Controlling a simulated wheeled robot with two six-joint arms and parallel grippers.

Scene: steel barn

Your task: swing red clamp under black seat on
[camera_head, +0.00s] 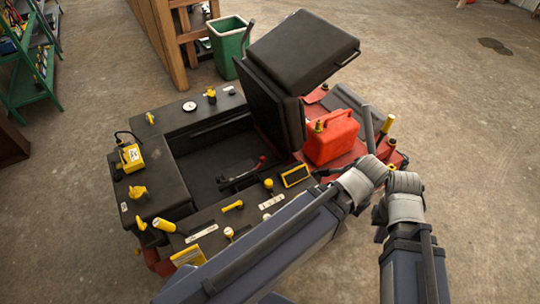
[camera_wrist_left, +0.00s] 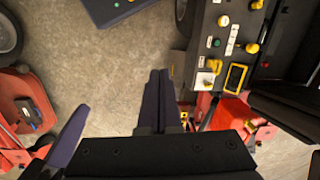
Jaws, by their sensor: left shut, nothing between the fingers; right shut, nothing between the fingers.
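The black seat (camera_head: 303,50) is tipped up on the machine, its back standing behind the open bay. A lever with a red end, which looks like the red clamp (camera_head: 262,161), lies at the right side of the open bay below the seat. My left gripper's wrist is in front of the red fuel can; its fingers (camera_wrist_left: 157,98) are shut and empty in the left wrist view, apart from the clamp. My right gripper (camera_head: 402,184) is shut and empty, right of the machine and well away from the clamp. Its fingertips are hard to make out.
A red fuel can (camera_head: 331,137) stands right of the seat. Yellow knobs and levers line the black panels (camera_head: 190,203) around the bay. A green bin (camera_head: 228,47), a wooden frame (camera_head: 163,40) and a green shelf (camera_head: 35,70) stand behind. The concrete floor at right is clear.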

